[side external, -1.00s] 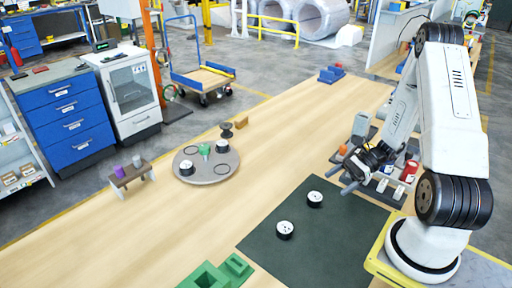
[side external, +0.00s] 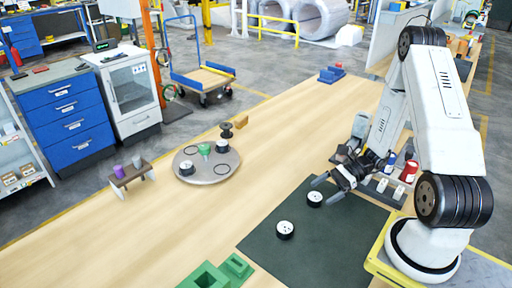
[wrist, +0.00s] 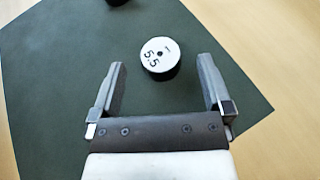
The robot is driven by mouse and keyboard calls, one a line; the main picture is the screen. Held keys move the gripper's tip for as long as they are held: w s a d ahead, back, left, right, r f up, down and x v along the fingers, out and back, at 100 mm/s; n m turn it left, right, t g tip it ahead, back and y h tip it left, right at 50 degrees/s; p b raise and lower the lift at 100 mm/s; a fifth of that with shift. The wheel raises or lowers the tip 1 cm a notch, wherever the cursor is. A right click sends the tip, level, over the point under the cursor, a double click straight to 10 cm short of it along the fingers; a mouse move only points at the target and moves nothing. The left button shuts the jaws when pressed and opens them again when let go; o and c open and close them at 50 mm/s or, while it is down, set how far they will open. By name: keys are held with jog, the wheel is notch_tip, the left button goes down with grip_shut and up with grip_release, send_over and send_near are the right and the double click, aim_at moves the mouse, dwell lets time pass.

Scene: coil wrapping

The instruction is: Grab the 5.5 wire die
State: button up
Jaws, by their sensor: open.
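The 5.5 wire die (wrist: 161,57) is a round white-topped, black-sided disc on the dark green mat (wrist: 70,80). In the wrist view its printed 5.5 is readable, and it lies just beyond and between my two fingertips. My gripper (wrist: 160,75) is open and empty. In the side view my gripper (side external: 325,188) hangs over the mat's back edge, close to the farther die (side external: 315,198). A second white-topped die (side external: 285,229) lies nearer on the mat; only its dark edge shows at the top of the wrist view (wrist: 117,2).
A round turntable (side external: 207,166) with more dies and a green piece stands left on the wooden table. Green blocks (side external: 218,274) sit at the front edge. A rack with blue and red containers (side external: 408,171) stands close behind my gripper. The middle of the table is clear.

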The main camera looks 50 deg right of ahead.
aim_at(315, 200)
jog(key=shift+x, duration=1.35)
grip_shut()
